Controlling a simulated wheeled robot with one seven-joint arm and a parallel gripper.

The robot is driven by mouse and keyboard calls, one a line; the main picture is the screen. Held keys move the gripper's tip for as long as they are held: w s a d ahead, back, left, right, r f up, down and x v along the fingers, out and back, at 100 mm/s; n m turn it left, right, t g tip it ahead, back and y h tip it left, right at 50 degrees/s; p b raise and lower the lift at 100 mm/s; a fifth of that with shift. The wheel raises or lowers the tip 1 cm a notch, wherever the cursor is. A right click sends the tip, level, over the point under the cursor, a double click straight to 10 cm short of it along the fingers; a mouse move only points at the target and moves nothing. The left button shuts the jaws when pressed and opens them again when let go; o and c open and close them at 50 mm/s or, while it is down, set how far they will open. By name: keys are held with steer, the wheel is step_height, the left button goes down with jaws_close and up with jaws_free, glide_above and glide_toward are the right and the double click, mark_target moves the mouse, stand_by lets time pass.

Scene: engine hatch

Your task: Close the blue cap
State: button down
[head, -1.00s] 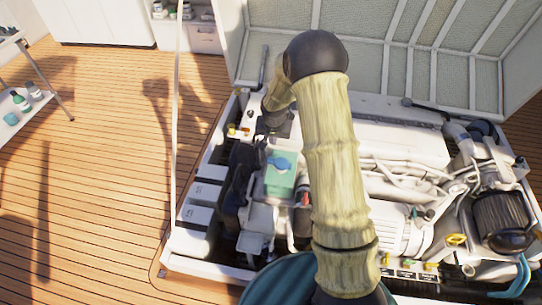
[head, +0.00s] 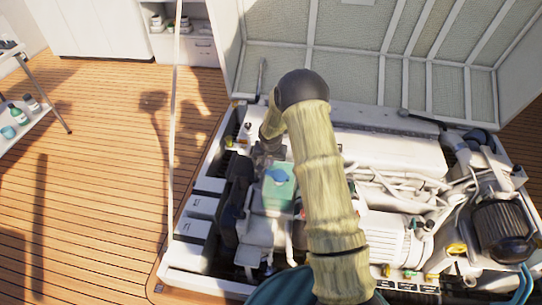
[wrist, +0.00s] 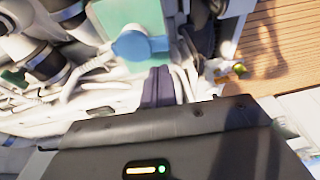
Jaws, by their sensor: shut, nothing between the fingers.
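The blue cap (head: 279,176) sits on top of a pale green tank (head: 280,197) at the left side of the engine bay. In the wrist view the cap (wrist: 132,46) is round with a short tab, against the green tank (wrist: 112,14). I cannot tell whether it lies fully flat. My gripper (wrist: 158,72) has its dark fingers together and empty, with the tips just below the cap in the wrist picture. Whether they touch it is unclear. In the head view the end of my arm is beside the tank, its fingers not clearly visible.
The engine (head: 395,232) with white pipes and hoses fills the bay right of the tank. The raised hatch lid (head: 390,50) stands behind. White boxes (head: 193,229) line the left edge. The wooden deck (head: 90,200) at left is open.

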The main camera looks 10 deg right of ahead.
mark_target(268, 172)
steer(key=x, duration=0.3)
steer(key=a+x, duration=0.1)
steer(key=x, duration=0.1)
steer(key=shift+s+f, duration=0.35)
steer(key=shift+f, duration=0.1)
